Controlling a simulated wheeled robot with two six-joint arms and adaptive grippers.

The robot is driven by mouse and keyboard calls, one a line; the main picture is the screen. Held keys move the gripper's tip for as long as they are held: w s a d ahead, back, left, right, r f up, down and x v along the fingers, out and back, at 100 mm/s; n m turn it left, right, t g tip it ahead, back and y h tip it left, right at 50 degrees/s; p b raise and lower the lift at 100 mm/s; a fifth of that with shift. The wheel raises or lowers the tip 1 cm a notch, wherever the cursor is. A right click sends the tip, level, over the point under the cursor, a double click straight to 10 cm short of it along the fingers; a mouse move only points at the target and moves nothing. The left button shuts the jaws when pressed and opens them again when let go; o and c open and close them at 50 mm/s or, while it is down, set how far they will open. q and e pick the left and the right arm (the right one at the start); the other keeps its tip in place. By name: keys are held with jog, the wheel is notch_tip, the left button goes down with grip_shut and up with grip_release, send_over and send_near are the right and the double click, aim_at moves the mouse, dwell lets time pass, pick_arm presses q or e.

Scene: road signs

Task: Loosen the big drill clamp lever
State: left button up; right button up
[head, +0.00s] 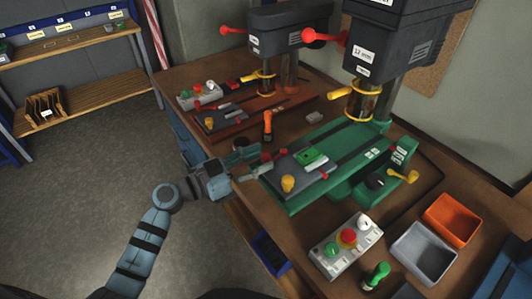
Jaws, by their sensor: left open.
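The big drill (392,50) is dark grey and stands at the right, on a green base (330,160). A yellow lever (405,177) sticks out at the right side of the base. A grey vise (305,172) with a yellow knob (288,184) lies on the base's left part, with a green piece (311,158) on it. I cannot tell which of these is the clamp lever. My left gripper (254,160) is open at the bench's left edge, beside the vise's left end. Small red parts show near its fingers; contact is unclear. My right gripper is out of view.
A smaller drill (285,32) on a red base stands behind. An orange-handled tool (267,124) stands between the drills. A control box (346,246), a green-handled tool (376,274), and orange (452,218) and grey (422,250) bins are in front. The floor at left is clear.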

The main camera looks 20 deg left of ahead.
aim_at(267, 155)
pick_arm(q)
jog(key=x, duration=0.2)
jog(key=shift+w+d+f, duration=0.15)
jog(key=shift+w+d, duration=0.05)
jog(key=shift+w, duration=0.05)
jog(key=shift+w+f, duration=0.1)
jog(key=shift+w, duration=0.2)
jog(key=shift+s, duration=0.1)
jog(key=shift+c, duration=0.6)
grip_shut()
